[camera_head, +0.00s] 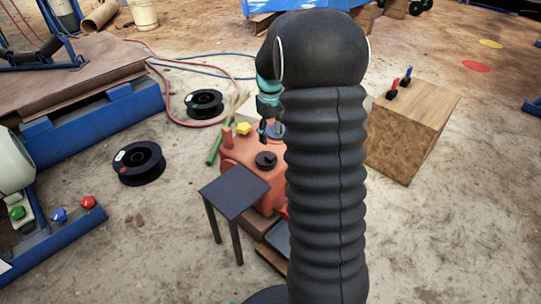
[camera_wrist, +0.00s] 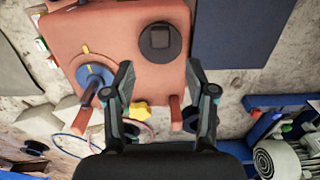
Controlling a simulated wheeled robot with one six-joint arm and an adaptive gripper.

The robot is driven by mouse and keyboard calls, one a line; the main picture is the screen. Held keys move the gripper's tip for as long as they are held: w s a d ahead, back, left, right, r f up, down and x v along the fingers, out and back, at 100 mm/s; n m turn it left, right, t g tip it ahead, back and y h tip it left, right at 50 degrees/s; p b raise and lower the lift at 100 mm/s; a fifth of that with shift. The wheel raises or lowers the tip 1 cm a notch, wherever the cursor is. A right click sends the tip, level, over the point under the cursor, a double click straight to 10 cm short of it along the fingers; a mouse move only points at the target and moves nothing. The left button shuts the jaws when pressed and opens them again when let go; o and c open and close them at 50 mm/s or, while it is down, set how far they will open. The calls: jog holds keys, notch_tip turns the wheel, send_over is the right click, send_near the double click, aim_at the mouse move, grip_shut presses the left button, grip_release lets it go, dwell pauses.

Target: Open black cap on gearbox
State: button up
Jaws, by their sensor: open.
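In the head view, my gripper (camera_head: 268,128) points down above the gearbox, partly hidden by my arm. It appears apart from the cap.
A blue dial (camera_wrist: 92,76) with a yellow mark is beside the left finger. A yellow knob (camera_head: 244,128) is at the gearbox's far side. A small dark table (camera_head: 235,192) stands close in front. A wooden box (camera_head: 415,125) is to the right. Black spools (camera_head: 139,162) lie left.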

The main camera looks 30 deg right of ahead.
aim_at(271, 156)
notch_tip(271, 156, down, 9)
jog(key=shift+f+b, duration=0.1)
jog(key=shift+b, duration=0.6)
grip_shut()
